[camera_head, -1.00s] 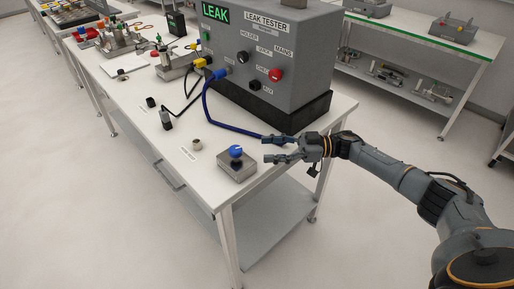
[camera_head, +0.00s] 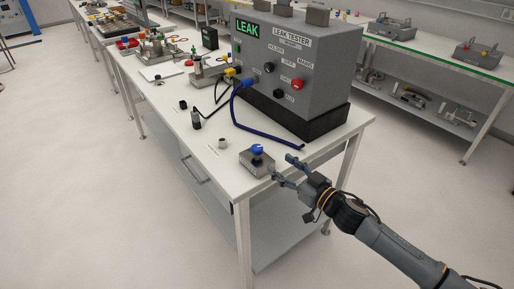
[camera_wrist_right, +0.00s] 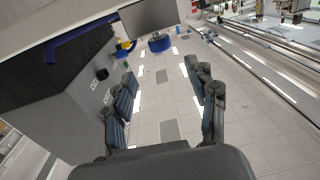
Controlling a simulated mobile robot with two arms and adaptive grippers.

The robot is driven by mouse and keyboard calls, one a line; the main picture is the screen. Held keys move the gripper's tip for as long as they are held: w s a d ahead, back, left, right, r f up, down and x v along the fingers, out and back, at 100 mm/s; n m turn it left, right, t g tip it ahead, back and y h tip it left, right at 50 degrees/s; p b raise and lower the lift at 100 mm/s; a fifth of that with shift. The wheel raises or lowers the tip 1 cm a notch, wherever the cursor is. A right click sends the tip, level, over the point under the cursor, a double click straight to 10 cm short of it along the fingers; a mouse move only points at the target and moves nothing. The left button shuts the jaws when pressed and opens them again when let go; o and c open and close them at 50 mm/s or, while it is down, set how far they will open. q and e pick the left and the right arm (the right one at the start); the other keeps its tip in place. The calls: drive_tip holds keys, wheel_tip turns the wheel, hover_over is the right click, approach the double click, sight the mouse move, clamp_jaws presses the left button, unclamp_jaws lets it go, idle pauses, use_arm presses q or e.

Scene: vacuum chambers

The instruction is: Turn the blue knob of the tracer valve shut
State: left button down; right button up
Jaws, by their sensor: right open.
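The blue knob (camera_head: 257,149) sits on top of a small grey metal valve block (camera_head: 258,164) near the front right corner of the white bench. My right gripper (camera_head: 281,167) is open and empty, just to the right of the block, its fingers pointing towards it. A small gap seems to separate the fingertips from the knob. In the right wrist view the two fingers (camera_wrist_right: 165,93) stand apart with nothing between them. A blue round part (camera_wrist_right: 160,42) shows beyond them there; I cannot tell if it is the knob. My left gripper is not in view.
The leak tester (camera_head: 297,65), showing LEAK, stands behind the valve on a black base. A blue hose (camera_head: 262,132) runs from it across the bench (camera_head: 222,165). A small round fitting (camera_head: 222,143) and a black connector (camera_head: 196,120) lie left of the valve.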

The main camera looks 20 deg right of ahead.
sight(257, 147)
drive_tip(key=p+x, duration=0.1)
drive_tip(key=x, duration=1)
drive_tip(key=shift+w+a, duration=0.1)
drive_tip(key=shift+w, duration=0.05)
drive_tip(key=shift+c, duration=0.2)
drive_tip(key=c, duration=1.1)
drive_tip(key=shift+r+n+g+y+p, duration=0.1)
drive_tip(key=shift+n+g+y+p, duration=0.45)
drive_tip(key=shift+y, duration=0.25)
drive_tip(key=shift+c, duration=0.2)
drive_tip(key=shift+n+y, duration=0.45)
drive_tip(key=shift+y, duration=0.05)
drive_tip(key=n+g+y+b, duration=0.1)
drive_tip(key=n+g+y, duration=0.1)
drive_tip(key=y, duration=0.1)
drive_tip(key=shift+g, duration=0.35)
drive_tip(key=shift+n, duration=0.3)
